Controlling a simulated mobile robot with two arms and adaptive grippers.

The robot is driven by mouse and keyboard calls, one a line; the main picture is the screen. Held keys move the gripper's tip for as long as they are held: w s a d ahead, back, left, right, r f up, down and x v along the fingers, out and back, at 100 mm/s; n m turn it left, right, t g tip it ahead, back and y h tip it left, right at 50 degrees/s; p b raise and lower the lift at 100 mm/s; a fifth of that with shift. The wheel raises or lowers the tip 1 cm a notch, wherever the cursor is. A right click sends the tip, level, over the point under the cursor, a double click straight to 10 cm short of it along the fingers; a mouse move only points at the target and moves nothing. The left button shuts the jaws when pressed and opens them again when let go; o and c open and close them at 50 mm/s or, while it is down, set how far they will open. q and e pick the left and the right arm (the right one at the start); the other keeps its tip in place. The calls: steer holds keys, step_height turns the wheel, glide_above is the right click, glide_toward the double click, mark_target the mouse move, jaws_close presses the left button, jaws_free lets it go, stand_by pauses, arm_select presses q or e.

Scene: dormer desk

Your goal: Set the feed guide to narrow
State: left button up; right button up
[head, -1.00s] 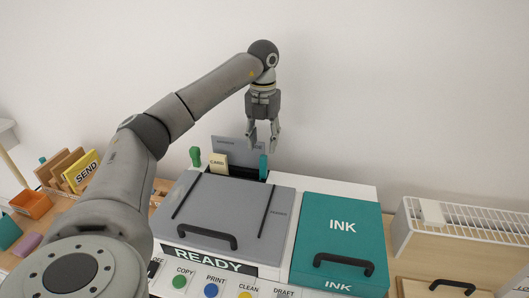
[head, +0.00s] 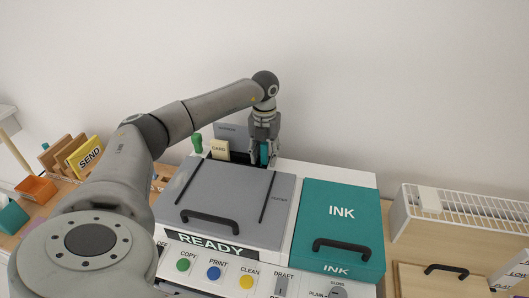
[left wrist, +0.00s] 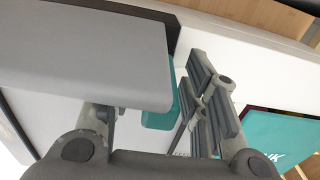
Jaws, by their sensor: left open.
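The teal feed guide (head: 264,153) stands upright at the right end of the dark feed slot at the back of the printer. My left gripper (head: 263,161) is lowered over it, jaws open, with a finger on either side. In the left wrist view the teal guide (left wrist: 160,108) shows between the fingers, closer to the right-hand finger (left wrist: 212,95); the grey panel partly covers the other finger. I cannot tell whether a finger touches the guide. A cream CARD sheet (head: 219,149) stands in the slot to the left. My right gripper is out of view.
The grey lid (head: 225,195) lies in front of the slot, with the teal INK cover (head: 340,220) to the right. A green knob (head: 197,142) stands left of the slot. A white rack (head: 460,215) is at the right. The wall is close behind.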

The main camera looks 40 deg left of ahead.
arm_select(q)
jaws_close()
stand_by(0.3)
steer(key=s+a, duration=0.1)
steer(key=a, duration=0.1)
steer(key=s+a, duration=0.1)
steer(key=a, duration=0.1)
steer(key=s+a, duration=0.1)
steer(key=a, duration=0.1)
steer(key=shift+s+a, duration=0.1)
steer(key=shift+s, duration=0.05)
jaws_free()
